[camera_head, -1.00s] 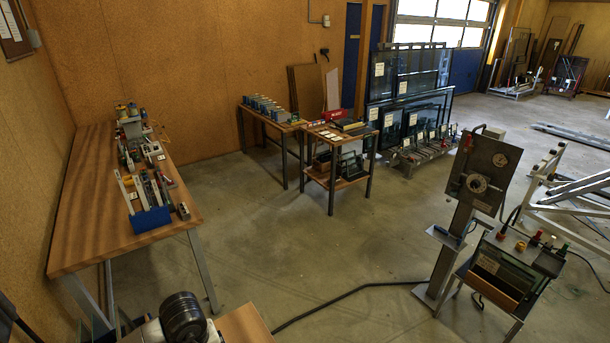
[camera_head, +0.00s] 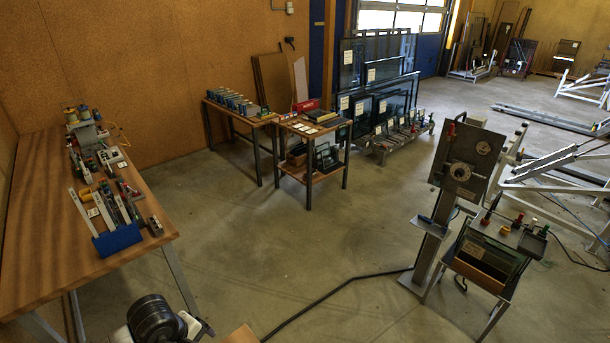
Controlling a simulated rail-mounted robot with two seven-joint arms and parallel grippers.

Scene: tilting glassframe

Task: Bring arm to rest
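Neither of my grippers shows clearly in the head view. A dark rounded cylinder on a light grey body (camera_head: 155,322) stands at the bottom edge, left of the middle; I cannot tell whether it is part of me. No fingertips are visible, and no object is seen held.
A long wooden workbench (camera_head: 40,240) with a blue tool holder (camera_head: 117,240) stands at the left. Two small tables (camera_head: 318,172) and a glass rack (camera_head: 385,80) stand at the back. A control panel on a post (camera_head: 466,165) stands at the right. The middle floor (camera_head: 260,245) is clear, except for a black cable (camera_head: 340,290).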

